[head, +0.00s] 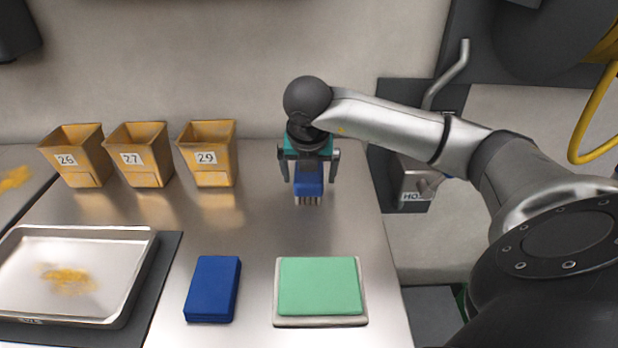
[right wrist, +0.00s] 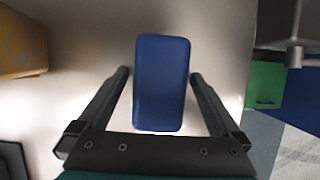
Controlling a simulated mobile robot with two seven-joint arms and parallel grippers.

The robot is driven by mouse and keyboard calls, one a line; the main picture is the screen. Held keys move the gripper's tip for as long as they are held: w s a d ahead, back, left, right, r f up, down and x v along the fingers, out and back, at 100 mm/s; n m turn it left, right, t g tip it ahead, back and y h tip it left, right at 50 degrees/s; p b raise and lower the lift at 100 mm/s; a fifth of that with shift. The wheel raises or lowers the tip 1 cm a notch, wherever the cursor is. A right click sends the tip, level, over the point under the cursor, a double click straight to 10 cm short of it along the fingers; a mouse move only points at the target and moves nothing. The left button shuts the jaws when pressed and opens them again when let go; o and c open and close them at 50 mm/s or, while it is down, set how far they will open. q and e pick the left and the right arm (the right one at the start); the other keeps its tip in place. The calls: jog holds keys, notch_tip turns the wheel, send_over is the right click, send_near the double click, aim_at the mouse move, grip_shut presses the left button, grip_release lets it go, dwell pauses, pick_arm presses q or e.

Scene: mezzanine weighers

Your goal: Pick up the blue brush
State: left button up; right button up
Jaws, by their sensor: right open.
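The blue brush (head: 308,186) stands on the steel counter near its right end, with pale bristles showing at its lower front edge in the head view. My right gripper (head: 310,176) is directly over it, pointing down, with one finger on each side. In the right wrist view the brush's blue back (right wrist: 161,84) lies between the two open fingers (right wrist: 160,74), with a gap on both sides. The gripper and wrist hide part of the brush in the head view. My left gripper is not in view.
Yellow bins 26 (head: 88,165), 27 (head: 140,160) and 29 (head: 208,165) stand left of the brush. A steel tray (head: 130,262) with yellow powder, a blue block (head: 212,290) and a green pad on a pale base (head: 319,286) lie nearer. The counter (head: 262,225) between is clear.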

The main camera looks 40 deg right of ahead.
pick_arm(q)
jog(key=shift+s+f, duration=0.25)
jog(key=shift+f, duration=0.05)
pick_arm(e)
jog(key=shift+f, duration=0.25)
jog(key=c, duration=1.4)
jog(key=shift+r, duration=0.4)
notch_tip(320, 180, up, 7)
jog(key=shift+f+p, duration=0.1)
jog(key=shift+p, duration=0.75)
notch_tip(320, 180, up, 2)
jog(key=shift+r, duration=0.45)
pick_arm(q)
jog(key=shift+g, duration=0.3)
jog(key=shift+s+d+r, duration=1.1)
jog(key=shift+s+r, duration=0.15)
